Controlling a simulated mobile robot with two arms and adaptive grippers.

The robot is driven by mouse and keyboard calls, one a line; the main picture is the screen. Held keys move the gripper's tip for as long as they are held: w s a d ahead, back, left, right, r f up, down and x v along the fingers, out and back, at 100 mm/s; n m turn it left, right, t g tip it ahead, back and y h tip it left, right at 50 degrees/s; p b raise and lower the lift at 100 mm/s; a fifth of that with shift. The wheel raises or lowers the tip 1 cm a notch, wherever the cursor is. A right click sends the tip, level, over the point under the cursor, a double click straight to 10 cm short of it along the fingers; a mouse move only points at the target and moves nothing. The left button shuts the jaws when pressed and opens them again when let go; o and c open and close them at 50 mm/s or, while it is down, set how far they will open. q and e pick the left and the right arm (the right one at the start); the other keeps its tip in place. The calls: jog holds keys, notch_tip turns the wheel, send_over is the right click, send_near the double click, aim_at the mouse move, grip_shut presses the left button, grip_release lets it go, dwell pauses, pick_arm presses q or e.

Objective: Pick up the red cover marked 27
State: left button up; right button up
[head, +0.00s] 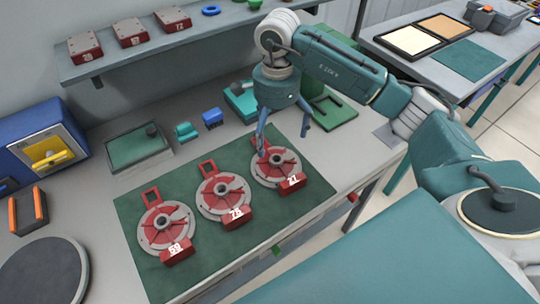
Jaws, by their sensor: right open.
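The red cover marked 27 (291,183) lies on the green mat (209,258), at the right end of a row of three red and grey round covers. Its loop handle points to the back. My right gripper (283,148) points down above the back part of cover 27, with its fingers apart and nothing between them. Whether a fingertip touches the cover I cannot tell. The cover marked 28 (238,214) is in the middle and another marked 59 (176,250) is at the left. My left gripper is not in view.
A shelf at the back holds several red blocks with numbers (130,37) and a blue ring (211,10). A blue box with a yellow part (47,146) and a dark round plate (45,272) stand at the left. A green bracket (335,110) stands behind the gripper.

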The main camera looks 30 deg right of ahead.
aim_at(276, 158)
jog(key=shift+s+f+p, duration=0.2)
jog(key=shift+s+f, duration=0.05)
jog(key=shift+f, duration=0.3)
jog(key=shift+s+f+p, duration=0.2)
jog(key=shift+f, duration=0.3)
jog(key=f, duration=0.2)
jog(key=shift+s+f+p, duration=0.2)
jog(key=shift+f+p, duration=0.1)
jog(key=shift+p, duration=0.05)
jog(key=shift+f+p, duration=0.35)
notch_tip(276, 158, down, 4)
jog(key=shift+w+r+p, duration=0.15)
jog(key=shift+p, duration=0.95)
jog(key=shift+f, duration=0.45)
jog(key=c, duration=1.7)
jog(key=shift+w, duration=0.15)
jog(key=shift+c, duration=0.5)
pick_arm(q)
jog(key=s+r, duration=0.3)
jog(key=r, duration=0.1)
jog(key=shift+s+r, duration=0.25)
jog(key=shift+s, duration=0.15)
